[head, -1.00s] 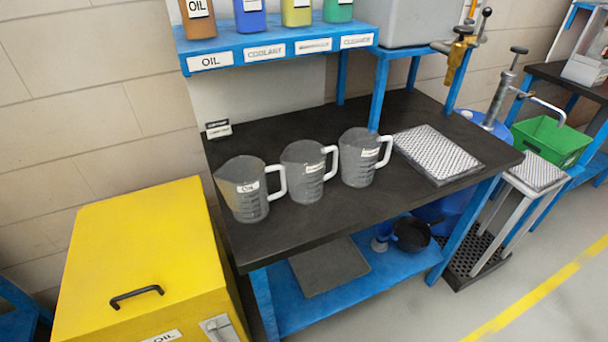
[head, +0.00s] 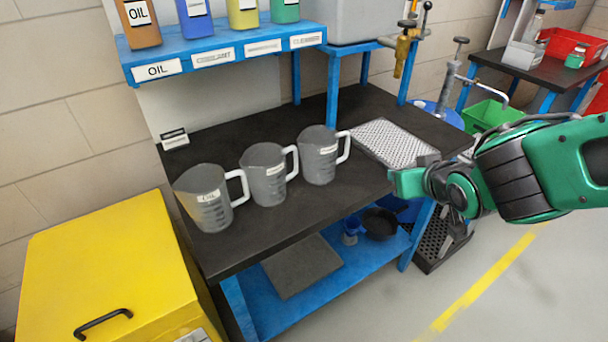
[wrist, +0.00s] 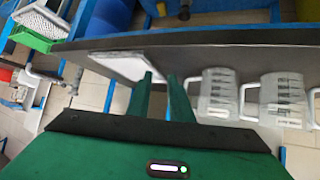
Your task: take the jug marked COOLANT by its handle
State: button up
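Three clear grey jugs with white handles stand upright on the dark bench top. The left jug (head: 207,214) reads OIL. The middle jug (head: 264,186) and the right jug (head: 318,168) carry labels too small to read, so I cannot tell which is marked COOLANT. All handles point right in the head view. My gripper (wrist: 162,76) shows two green fingers apart with nothing between them. In the head view my arm's green end is over the bench's right front edge, right of the jugs and apart from them.
A perforated metal tray (head: 398,144) lies on the bench right of the jugs. A blue shelf (head: 228,57) with several coloured bottles overhangs the back. A yellow cabinet (head: 110,250) stands at left. A small sign (head: 174,138) is at the bench's back left.

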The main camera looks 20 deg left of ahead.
aim_at(297, 164)
jog(key=s+a+n+y, duration=0.1)
jog(key=a, duration=0.5)
jog(key=s+a+n+y, duration=0.1)
jog(key=a+y, duration=0.1)
jog(key=a, duration=0.5)
jog(key=s+a+n+y, duration=0.1)
jog(key=a+y, duration=0.1)
jog(key=a, duration=0.4)
jog(key=shift+s+a+f+n, duration=0.2)
jog(key=shift+s+a+n, duration=0.05)
jog(key=shift+a+n, duration=0.05)
jog(key=shift+x, duration=3.05)
jog(key=shift+s+a+f, duration=0.1)
jog(key=shift+s+a, duration=0.05)
grip_shut()
